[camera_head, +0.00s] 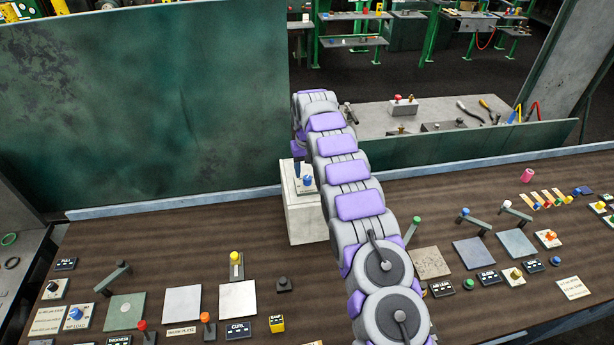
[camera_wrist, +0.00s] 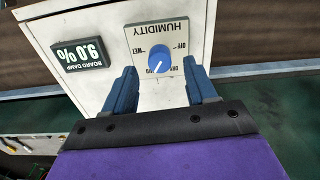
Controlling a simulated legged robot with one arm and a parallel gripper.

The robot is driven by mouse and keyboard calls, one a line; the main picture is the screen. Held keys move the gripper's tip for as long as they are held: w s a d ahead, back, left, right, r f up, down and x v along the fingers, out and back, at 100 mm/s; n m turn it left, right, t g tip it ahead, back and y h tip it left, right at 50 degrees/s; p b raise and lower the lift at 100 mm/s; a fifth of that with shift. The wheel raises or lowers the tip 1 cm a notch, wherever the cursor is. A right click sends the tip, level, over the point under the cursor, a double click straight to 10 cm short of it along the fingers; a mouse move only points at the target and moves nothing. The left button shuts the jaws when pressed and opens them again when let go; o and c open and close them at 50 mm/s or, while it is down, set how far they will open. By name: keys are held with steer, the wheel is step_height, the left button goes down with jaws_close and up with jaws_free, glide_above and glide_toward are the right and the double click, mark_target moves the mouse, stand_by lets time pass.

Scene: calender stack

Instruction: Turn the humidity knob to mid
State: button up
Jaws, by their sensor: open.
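The humidity knob (camera_wrist: 159,63) is round and blue with a white pointer line, on a white plate (camera_wrist: 137,36) whose lettering appears upside down in the wrist view. The labels OFF, WET and DRY can be read around it; another label is partly covered. The pointer line runs toward the lower part of the picture; its exact setting is hard to tell. My gripper (camera_wrist: 160,78) is open, its two blue fingers either side of the knob with gaps visible. In the head view my gripper (camera_head: 303,172) is above the pale box (camera_head: 303,222), where the blue knob (camera_head: 307,181) shows beside it.
The brown bench (camera_head: 190,250) carries several knobs, levers and plates. A green panel (camera_head: 140,100) stands behind at left. A grey tray (camera_head: 425,115) with tools lies behind at right.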

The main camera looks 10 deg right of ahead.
mark_target(307, 177)
step_height(307, 177, up, 4)
steer(key=shift+w+r, duration=0.1)
steer(key=shift+r, duration=0.1)
step_height(307, 177, up, 9)
steer(key=p, duration=0.8)
steer(key=shift+w, duration=0.1)
steer(key=s+r+g+b, duration=0.1)
steer(key=s+r+b, duration=0.2)
steer(key=s+b, duration=1.8)
steer(key=s+f, duration=0.5)
steer(key=s, duration=0.7)
steer(key=s+f+b, duration=0.1)
steer(key=s+f, duration=0.4)
steer(key=s, duration=0.7)
steer(key=s+f, duration=0.5)
steer(key=s, duration=0.7)
steer(key=shift+s+f+m+g, duration=0.25)
steer(key=shift+s+m+g, duration=0.1)
steer(key=shift+m+g, duration=0.05)
